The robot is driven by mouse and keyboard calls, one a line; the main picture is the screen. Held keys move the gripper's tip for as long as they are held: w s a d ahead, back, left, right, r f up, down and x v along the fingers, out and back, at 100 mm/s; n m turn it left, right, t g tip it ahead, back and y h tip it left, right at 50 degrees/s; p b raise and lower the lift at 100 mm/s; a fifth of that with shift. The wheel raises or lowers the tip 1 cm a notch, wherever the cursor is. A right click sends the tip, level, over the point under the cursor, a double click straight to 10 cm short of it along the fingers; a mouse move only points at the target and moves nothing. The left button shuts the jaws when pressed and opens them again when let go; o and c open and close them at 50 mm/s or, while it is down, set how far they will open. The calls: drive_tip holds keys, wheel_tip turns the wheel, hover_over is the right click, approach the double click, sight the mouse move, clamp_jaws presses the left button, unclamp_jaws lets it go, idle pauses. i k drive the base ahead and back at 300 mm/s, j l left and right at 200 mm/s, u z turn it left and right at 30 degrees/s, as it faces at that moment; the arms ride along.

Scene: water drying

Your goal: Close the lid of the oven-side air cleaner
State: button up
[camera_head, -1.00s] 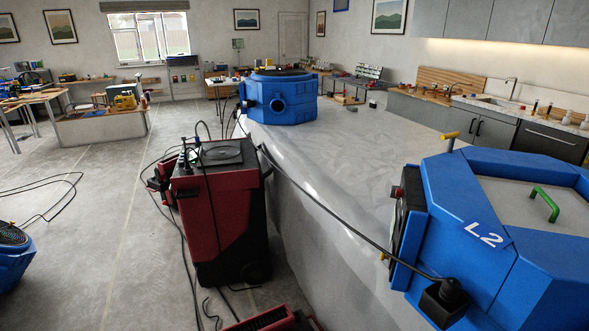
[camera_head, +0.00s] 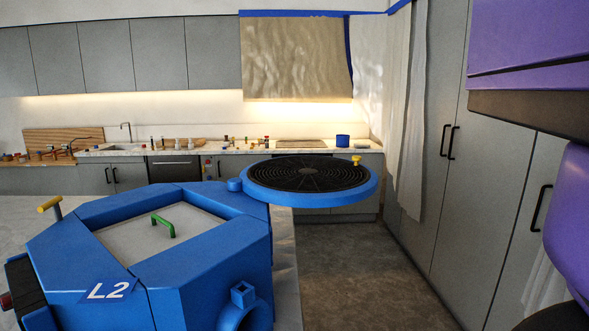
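A blue air cleaner (camera_head: 200,275) marked L2 stands at the lower left, at the end of a counter. Its top has a recessed grey panel (camera_head: 150,235) with a green handle (camera_head: 163,226). A round lid (camera_head: 260,197) with a blue rim and black grille hangs out level to the right of the body, joined near a blue hinge knob (camera_head: 235,185). The lid is swung open, off the body. A small yellow knob (camera_head: 357,160) sits on its far right rim. My gripper is not in view; purple arm parts show at the right edge.
Tall grey cabinets (camera_head: 440,140) with black handles and a pale curtain (camera_head: 405,120) line the right side. A kitchen counter with a cooktop (camera_head: 300,143) runs along the back. Open floor (camera_head: 370,270) lies below and right of the lid.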

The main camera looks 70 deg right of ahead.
sight(304, 182)
drive_tip(key=z, duration=1.6)
